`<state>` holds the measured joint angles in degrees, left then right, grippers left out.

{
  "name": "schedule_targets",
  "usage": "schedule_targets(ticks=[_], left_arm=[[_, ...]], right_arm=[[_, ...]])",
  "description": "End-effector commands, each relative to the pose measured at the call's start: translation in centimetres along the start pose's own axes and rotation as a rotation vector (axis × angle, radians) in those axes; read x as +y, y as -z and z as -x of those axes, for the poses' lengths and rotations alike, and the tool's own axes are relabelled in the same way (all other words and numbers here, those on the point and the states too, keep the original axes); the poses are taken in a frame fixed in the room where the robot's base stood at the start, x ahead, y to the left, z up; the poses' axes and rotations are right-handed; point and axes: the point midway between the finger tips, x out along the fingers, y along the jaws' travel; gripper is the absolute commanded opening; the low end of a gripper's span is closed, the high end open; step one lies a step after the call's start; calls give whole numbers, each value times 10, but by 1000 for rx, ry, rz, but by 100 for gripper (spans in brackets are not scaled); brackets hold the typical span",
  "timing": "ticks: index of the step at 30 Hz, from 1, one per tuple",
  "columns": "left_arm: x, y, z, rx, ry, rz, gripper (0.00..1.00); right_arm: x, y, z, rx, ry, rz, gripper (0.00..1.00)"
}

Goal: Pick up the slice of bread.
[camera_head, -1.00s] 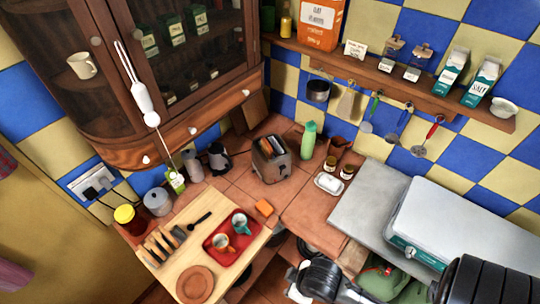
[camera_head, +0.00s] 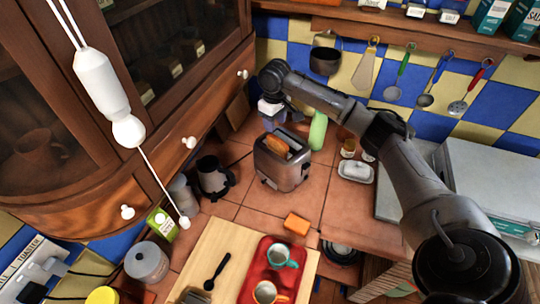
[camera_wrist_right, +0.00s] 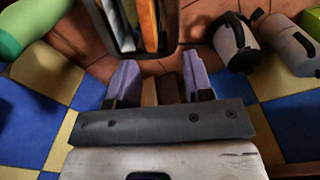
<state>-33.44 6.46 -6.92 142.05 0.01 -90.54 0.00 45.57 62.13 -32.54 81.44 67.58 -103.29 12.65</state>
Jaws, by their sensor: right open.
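A brown slice of bread (camera_head: 278,146) stands up out of a slot of the metal toaster (camera_head: 288,172) on the tiled counter. In the right wrist view the bread (camera_wrist_right: 149,24) shows at the top, inside the toaster's slot. My right gripper (camera_head: 272,122) hangs just behind the toaster in the head view, with its pale purple fingers apart. In the right wrist view the open gripper (camera_wrist_right: 160,78) has nothing between its fingers and is apart from the bread. The lower part of the slice is hidden in the toaster. My left gripper is out of view.
A green bottle (camera_head: 318,130) stands close behind the toaster, near my right arm. A dark jug (camera_head: 211,177) is to its left, and a white butter dish (camera_head: 356,171) to its right. A red tray (camera_head: 255,284) with cups lies in front.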

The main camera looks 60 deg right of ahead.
Motion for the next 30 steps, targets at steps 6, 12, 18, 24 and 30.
schedule_targets(ticks=[6, 12, 18, 24, 30], left_arm=[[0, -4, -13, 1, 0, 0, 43], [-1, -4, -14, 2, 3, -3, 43], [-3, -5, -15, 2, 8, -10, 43], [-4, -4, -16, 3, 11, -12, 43], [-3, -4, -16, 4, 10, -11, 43]], right_arm=[[27, -2, 9, 8, 28, -74, 47], [28, -2, -22, 6, 31, -80, 47], [26, -1, -52, 8, 31, -79, 47], [26, -1, -66, 10, 31, -78, 47], [24, -1, -79, 8, 31, -78, 47]])
